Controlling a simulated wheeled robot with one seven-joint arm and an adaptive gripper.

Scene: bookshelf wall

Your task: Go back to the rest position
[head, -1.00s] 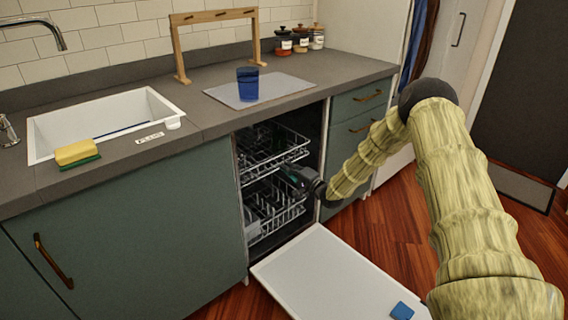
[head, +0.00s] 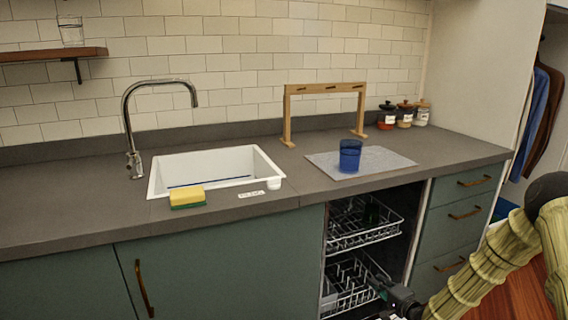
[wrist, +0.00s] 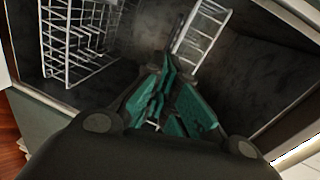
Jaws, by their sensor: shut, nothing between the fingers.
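My gripper (head: 385,285) is at the open dishwasher, in front of the lower rack and low in the head view. In the wrist view its teal fingers (wrist: 166,75) are closed together with nothing between them. The wrist view shows the dark inside of the dishwasher around the fingers, with a white wire rack (wrist: 80,40) to the left. My arm reaches in from the right side of the head view.
The dishwasher's upper rack (head: 345,236) and lower rack (head: 345,290) are near my gripper. Drawers (head: 470,212) stand to the right. A blue cup (head: 350,156) stands on a grey mat (head: 390,158) on the counter; a sponge (head: 187,197) lies by the sink (head: 220,165).

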